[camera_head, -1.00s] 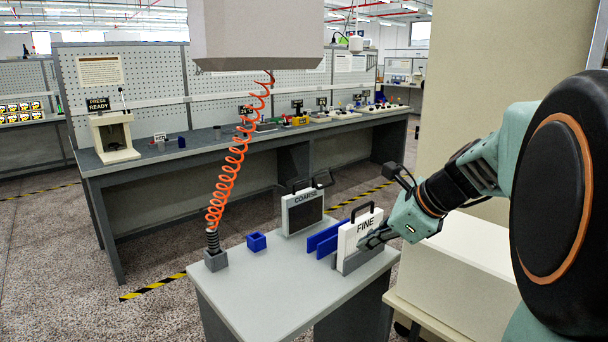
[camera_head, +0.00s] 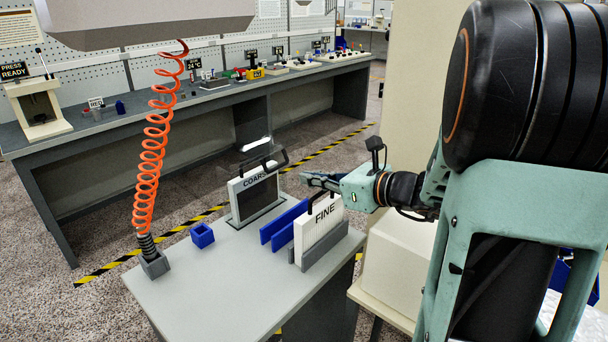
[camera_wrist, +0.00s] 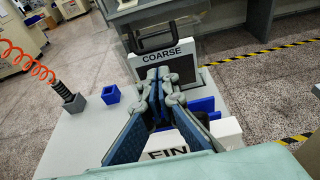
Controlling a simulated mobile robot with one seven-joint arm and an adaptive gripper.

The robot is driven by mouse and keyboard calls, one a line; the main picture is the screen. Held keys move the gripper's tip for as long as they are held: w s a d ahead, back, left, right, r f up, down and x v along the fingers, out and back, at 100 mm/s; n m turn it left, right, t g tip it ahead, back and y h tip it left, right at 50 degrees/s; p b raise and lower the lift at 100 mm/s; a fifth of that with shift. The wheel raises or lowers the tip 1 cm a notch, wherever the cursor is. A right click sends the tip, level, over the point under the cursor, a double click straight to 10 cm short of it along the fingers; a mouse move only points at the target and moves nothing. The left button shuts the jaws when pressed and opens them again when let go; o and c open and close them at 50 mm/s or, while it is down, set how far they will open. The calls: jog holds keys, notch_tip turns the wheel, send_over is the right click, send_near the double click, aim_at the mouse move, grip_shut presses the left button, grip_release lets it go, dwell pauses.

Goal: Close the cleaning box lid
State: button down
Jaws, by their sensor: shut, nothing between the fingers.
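My gripper (camera_head: 310,180) is shut and empty, just above the white FINE panel (camera_head: 318,222), with its fingertips pointing left toward the COARSE panel. In the wrist view my gripper (camera_wrist: 160,78) reaches over the FINE panel (camera_wrist: 165,153) toward the COARSE panel (camera_wrist: 167,51). The COARSE panel (camera_head: 242,184) stands upright at the table's back, with a dark face and a black handle. I cannot tell which part is the cleaning box lid.
Two blue upright plates (camera_head: 284,222) stand between the panels. A small blue open cube (camera_head: 202,236) and a grey base with an orange coiled hose (camera_head: 154,150) are on the table's left. The table's front (camera_head: 205,300) is clear. A long workbench (camera_head: 190,125) stands behind.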

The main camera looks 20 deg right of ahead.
aim_at(265, 146)
jog(key=x, duration=0.8)
jog(key=shift+w, duration=0.15)
jog(key=shift+p, duration=0.3)
jog(key=shift+r+p, duration=0.2)
jog(key=shift+p, duration=0.4)
jog(key=shift+r+g+h+p, duration=0.15)
jog(key=shift+g+h+p, duration=0.15)
jog(key=shift+g+p, duration=0.15)
